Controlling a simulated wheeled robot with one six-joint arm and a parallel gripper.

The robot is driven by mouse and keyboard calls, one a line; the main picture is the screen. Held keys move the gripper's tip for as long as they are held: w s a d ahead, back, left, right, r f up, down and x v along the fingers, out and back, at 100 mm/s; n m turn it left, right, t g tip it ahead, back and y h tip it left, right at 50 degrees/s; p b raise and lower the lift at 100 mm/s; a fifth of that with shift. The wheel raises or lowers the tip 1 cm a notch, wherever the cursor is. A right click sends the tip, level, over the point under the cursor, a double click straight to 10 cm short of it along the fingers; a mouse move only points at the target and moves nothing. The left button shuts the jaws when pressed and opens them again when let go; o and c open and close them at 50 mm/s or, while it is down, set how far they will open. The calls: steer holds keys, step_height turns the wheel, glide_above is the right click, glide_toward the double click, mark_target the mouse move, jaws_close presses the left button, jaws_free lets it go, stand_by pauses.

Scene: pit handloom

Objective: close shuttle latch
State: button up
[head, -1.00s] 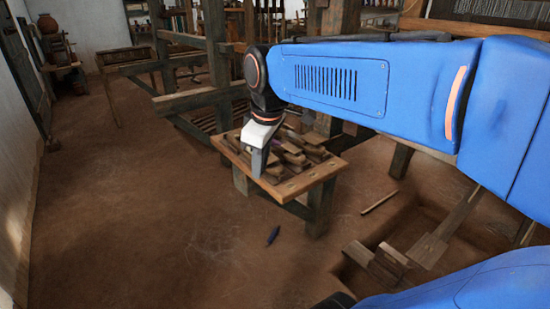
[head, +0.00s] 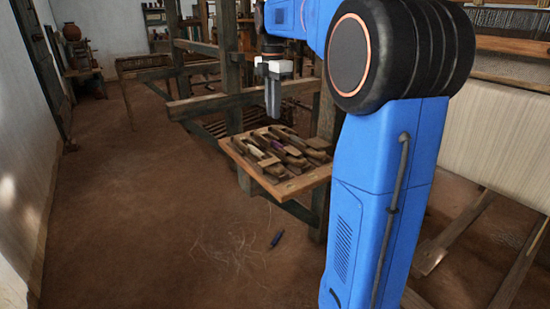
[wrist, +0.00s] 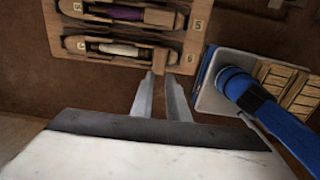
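A wooden tray (head: 303,184) holds several long wooden shuttles on a stand. In the wrist view, one shuttle has a purple bobbin (wrist: 122,13) and another has a cream bobbin (wrist: 117,49). Small numbers mark the tray edge (wrist: 193,50) beside them. I cannot make out the latch or its state for sure. My gripper (head: 272,116) points down above the far side of the tray, apart from it. In the wrist view, its two fingers (wrist: 162,75) have a narrow gap with nothing held, and their tips overlap the tray's near edge in the picture.
Loom beams (head: 235,99) stand behind the tray. A pale cloth (head: 500,140) hangs at the right. The earthen floor at the left (head: 130,220) is clear.

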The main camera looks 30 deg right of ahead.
step_height(320, 180, down, 17)
steer(key=shift+f, duration=0.2)
stand_by(0.5)
jaws_close()
